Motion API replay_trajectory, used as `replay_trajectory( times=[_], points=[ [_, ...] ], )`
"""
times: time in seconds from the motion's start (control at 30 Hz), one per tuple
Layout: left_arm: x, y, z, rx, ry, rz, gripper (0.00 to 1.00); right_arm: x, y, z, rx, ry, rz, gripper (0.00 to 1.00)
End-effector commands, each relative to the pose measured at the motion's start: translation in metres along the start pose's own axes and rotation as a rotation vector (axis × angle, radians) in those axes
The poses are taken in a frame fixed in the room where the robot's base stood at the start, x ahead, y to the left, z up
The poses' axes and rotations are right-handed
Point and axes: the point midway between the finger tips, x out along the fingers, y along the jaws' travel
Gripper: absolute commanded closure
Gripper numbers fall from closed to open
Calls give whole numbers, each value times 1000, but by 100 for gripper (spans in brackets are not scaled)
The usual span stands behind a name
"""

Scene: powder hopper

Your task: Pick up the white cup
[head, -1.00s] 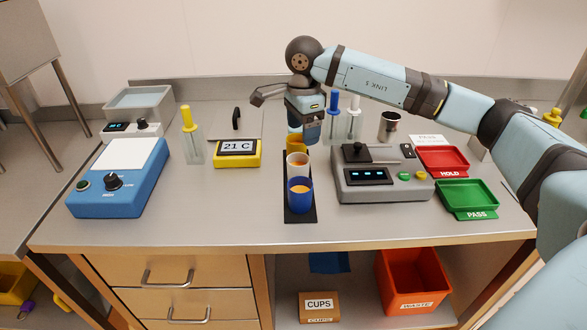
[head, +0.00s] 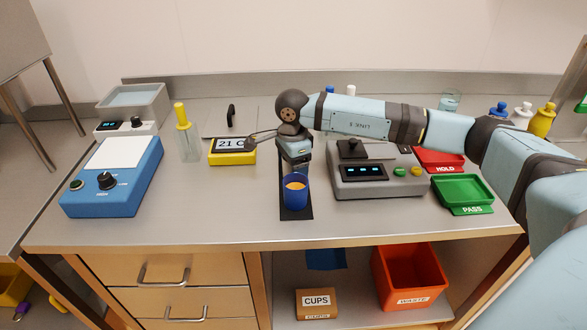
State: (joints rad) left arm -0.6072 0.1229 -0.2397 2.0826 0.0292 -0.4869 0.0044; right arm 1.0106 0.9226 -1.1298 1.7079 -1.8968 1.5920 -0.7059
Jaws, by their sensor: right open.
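My right gripper (head: 297,165) points down over the black mat (head: 304,211), just behind the blue cup (head: 295,194). Its jaws are open. The white cup, which stood in the row behind the blue cup, is hidden now by the gripper and wrist. I cannot tell whether the fingers are around it or above it. The yellow cup farther back is hidden too. The blue cup stands upright with orange powder in it. My left gripper is not in view.
A grey device (head: 377,180) stands close on the right of the mat, with a green PASS tray (head: 462,193) and red HOLD tray (head: 440,158) beyond. A yellow 21 C display (head: 232,152) and a blue device (head: 112,178) stand left.

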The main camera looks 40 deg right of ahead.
Motion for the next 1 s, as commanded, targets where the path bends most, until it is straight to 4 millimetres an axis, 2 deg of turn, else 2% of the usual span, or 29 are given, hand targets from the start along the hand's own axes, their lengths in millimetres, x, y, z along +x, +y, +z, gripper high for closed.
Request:
replay_trajectory(
  times=[0.1, 0.17, 0.27, 0.3, 0.73, 1.0],
  points=[
    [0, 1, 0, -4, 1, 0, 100, 0, 0, 0, 0, 0, 0, 28],
    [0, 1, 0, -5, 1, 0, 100, 0, 0, 0, 0, 0, 0, 39],
    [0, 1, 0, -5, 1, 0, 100, 0, 0, 0, 0, 0, 0, 62],
    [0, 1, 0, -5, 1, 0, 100, 0, 0, 0, 0, 0, 0, 67],
    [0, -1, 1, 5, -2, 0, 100, -4, 0, 0, 0, 0, -1, 67],
    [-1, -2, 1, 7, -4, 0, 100, -18, 0, 0, 0, 0, -1, 67]
  ],
)
